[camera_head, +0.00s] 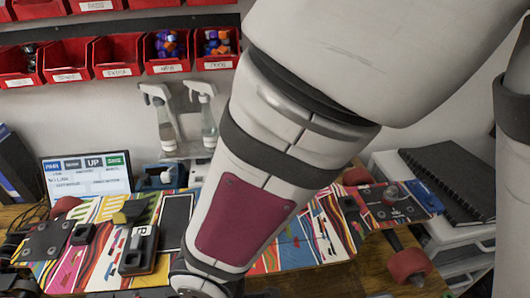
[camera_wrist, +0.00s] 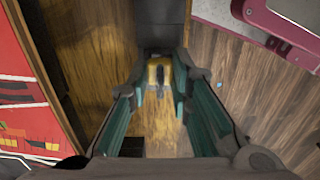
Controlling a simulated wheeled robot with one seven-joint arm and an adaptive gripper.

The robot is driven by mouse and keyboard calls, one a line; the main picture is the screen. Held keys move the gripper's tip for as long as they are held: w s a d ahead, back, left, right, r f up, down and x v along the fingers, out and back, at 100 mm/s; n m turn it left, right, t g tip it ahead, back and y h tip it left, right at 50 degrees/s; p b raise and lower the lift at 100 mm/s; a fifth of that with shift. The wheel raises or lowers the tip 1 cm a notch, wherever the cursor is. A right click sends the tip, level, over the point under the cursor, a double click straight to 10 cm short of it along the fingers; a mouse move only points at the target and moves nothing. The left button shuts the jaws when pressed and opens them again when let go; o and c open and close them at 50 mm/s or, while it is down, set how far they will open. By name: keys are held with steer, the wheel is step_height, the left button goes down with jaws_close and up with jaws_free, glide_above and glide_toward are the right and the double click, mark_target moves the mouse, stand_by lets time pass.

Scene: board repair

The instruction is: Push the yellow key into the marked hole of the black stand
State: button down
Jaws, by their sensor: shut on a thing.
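My gripper (camera_wrist: 160,88) shows in the wrist view with its two green-padded fingers closed around a yellow piece, the yellow key (camera_wrist: 153,74), which has a dark part at its middle. The fingertips and the hold are small and dim there. In the head view my arm runs down the middle and its end leaves the bottom edge, so gripper and key are hidden. A black stand (camera_head: 136,264) sits on the colourful skateboard left of my arm, with a pale mark on its upper face. A dull yellow piece (camera_head: 130,213) shows at its far end.
The skateboard (camera_head: 65,275) lies across the wooden table, with wheels at both ends. A small screen (camera_head: 86,176) and spray bottles (camera_head: 160,115) stand behind it. Red bins (camera_head: 119,56) hang above. A black notebook (camera_head: 455,178) lies on the white drawers at right.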

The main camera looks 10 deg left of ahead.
steer(key=shift+f+b, duration=0.5)
stand_by(0.5)
steer(key=c, duration=1.1)
jaws_free()
steer(key=shift+r+p, duration=1.65)
steer(key=shift+r+p, duration=2.95)
